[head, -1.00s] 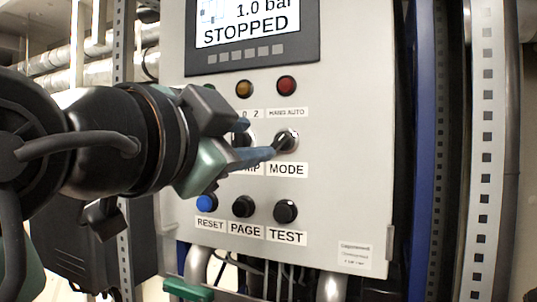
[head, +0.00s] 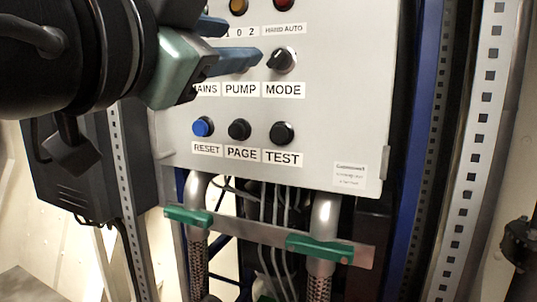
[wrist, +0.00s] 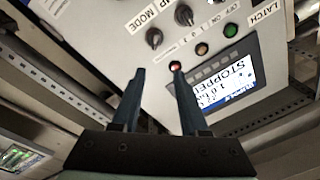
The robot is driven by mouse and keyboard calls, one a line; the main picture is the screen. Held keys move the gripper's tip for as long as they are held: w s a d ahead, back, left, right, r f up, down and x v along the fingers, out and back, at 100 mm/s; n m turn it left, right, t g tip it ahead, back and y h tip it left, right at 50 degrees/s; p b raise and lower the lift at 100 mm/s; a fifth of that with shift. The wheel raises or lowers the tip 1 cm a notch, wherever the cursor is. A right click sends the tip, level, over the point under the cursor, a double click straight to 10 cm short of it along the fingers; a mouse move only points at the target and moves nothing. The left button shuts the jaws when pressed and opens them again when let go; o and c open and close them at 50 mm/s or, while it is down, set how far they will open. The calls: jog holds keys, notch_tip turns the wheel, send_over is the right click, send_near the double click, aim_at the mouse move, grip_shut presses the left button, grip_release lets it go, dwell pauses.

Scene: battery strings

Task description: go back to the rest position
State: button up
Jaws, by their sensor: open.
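My gripper (head: 240,40) reaches in from the left in front of the grey control panel (head: 345,95). Its two blue fingers are apart with nothing between them. In the head view the longer finger's tip ends just left of the black MODE knob (head: 281,60), with a small gap in the picture. In the wrist view the open fingers (wrist: 158,75) point at the panel, and the MODE knob (wrist: 154,37) lies beyond the tips, clear of them. The PUMP knob is covered by the fingers in the head view but shows in the wrist view (wrist: 184,14).
The blue RESET button (head: 203,127) and black PAGE (head: 239,130) and TEST (head: 283,133) buttons sit below. A perforated metal upright (head: 483,130) stands at right. The screen (wrist: 228,83) shows in the wrist view.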

jog(key=s+d+f+n+t+y, duration=0.1)
jog(key=s+d+n+t+y, duration=0.3)
jog(key=n, duration=0.8)
jog(key=s+t+y, duration=0.2)
jog(key=s+t, duration=0.2)
jog(key=t, duration=0.1)
jog(key=shift+d+f+y, duration=0.2)
jog(key=shift+f+y, duration=0.05)
jog(key=shift+y, duration=0.15)
dwell(0.6)
